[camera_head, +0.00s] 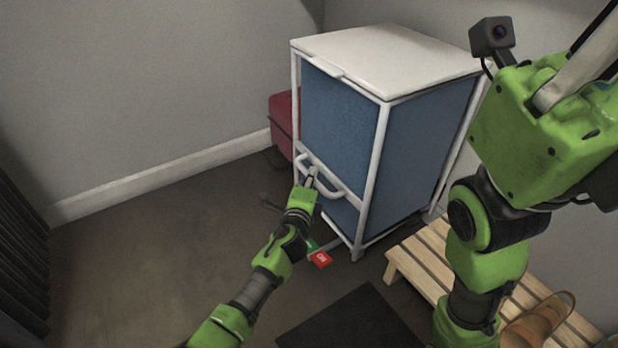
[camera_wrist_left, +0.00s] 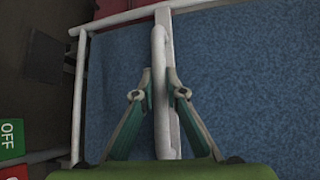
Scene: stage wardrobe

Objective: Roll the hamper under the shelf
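The hamper (camera_head: 345,115) stands upright on the floor by the wall, with a white frame, blue fabric sides and a white lid. A curved white handle (camera_head: 331,192) crosses its front and runs vertically in the left wrist view (camera_wrist_left: 160,70). My left gripper (camera_head: 311,180) is at this handle; its fingers (camera_wrist_left: 161,88) sit close on either side of the bar and appear shut on it. Green OFF and red labels (camera_wrist_left: 12,138) show low at the hamper's front; the red one also shows in the head view (camera_head: 320,259). My right arm shows, but its gripper does not.
A dark mat (camera_head: 352,325) lies in front. Open floor (camera_head: 150,240) is at left, with a dark ribbed surface (camera_head: 18,260) at the left edge.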

